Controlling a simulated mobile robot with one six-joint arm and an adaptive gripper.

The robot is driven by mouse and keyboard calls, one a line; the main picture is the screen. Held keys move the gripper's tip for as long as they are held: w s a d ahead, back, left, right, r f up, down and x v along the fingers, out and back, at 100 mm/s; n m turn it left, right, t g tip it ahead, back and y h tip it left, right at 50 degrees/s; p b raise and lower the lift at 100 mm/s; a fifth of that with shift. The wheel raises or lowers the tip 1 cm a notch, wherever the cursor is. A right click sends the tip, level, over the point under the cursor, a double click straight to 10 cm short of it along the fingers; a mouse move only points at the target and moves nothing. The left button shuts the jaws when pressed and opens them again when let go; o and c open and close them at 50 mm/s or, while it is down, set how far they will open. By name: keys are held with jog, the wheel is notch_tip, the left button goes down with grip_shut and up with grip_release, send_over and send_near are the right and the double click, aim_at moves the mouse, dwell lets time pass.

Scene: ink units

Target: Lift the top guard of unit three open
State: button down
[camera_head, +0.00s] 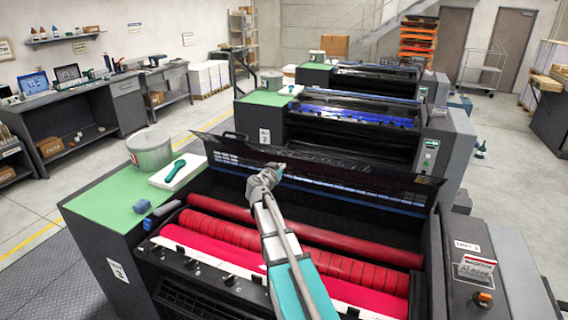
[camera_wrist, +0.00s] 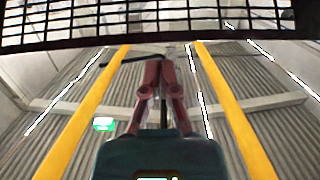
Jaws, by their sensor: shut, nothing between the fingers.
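Unit three (camera_head: 95,235) is the nearest press, with a "3" label on its left front side. Its top guard (camera_head: 350,187), a dark see-through panel with a slotted lower band, stands raised and tilted back behind the rollers. Red rollers (camera_head: 300,237) lie exposed below it. In the wrist view the dark red fingers (camera_wrist: 158,64) are shut and empty, and the guard's grid (camera_wrist: 130,22) crosses the top of the picture.
A control panel (camera_head: 478,268) is on the right. Unit two (camera_head: 350,115) stands close behind. The left floor is clear.

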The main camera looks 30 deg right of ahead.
jog(key=shift+s+a+f+b, duration=0.15)
jog(key=shift+s+a+f, duration=0.1)
jog(key=shift+s+a, duration=0.55)
jog(key=shift+s+a+f+b, duration=0.2)
jog(key=shift+s+a, duration=0.4)
jog(key=shift+a, duration=0.3)
